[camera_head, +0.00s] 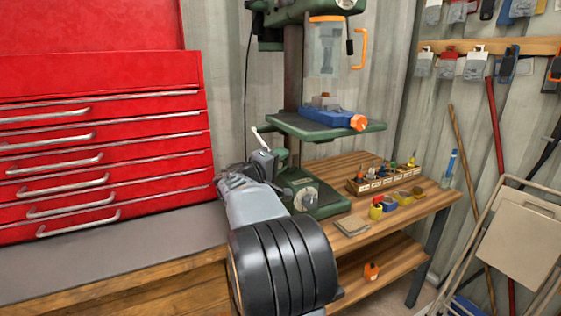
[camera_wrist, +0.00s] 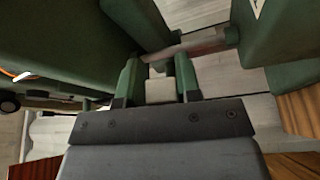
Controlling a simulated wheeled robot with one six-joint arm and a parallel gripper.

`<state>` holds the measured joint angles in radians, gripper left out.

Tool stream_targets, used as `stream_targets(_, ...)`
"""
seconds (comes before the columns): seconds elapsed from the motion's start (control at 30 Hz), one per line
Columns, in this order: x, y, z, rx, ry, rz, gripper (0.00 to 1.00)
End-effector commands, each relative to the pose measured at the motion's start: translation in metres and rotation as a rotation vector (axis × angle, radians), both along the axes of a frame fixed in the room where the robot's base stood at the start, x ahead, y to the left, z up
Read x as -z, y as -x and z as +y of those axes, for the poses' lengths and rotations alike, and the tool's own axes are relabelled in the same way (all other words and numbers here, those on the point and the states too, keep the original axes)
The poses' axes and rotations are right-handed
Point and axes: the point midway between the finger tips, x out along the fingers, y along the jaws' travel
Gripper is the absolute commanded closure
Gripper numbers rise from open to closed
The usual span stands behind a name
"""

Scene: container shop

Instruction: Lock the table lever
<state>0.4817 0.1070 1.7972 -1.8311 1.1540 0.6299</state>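The green drill press stands on the wooden bench, its work table (camera_head: 300,128) about halfway up the column (camera_head: 292,75). A thin pale lever-like handle (camera_head: 258,138) sticks up and left beside the column, just below the table. My gripper (camera_head: 262,165) is close under this handle, left of the column. In the wrist view my gripper (camera_wrist: 158,75) has its two fingers apart, with a pale block (camera_wrist: 160,91) between them. I cannot tell whether that block is part of the lever. The lever's joint is hidden by my gripper and the press.
A blue vise (camera_head: 325,115) with an orange knob sits on the press table. The press base (camera_head: 318,203) is right of my gripper. A red tool chest (camera_head: 100,150) stands at the left. A bit rack (camera_head: 385,178) and small items lie on the bench's right part.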

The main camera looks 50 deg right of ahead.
Motion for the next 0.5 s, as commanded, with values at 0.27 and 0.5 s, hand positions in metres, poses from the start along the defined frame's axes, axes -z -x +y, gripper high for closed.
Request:
stream_targets(0.27,0.000,0.000,0.001,0.000,0.000,0.001,0.66)
stream_targets(0.5,0.003,-0.001,0.029,-0.004,0.000,0.000,0.66)
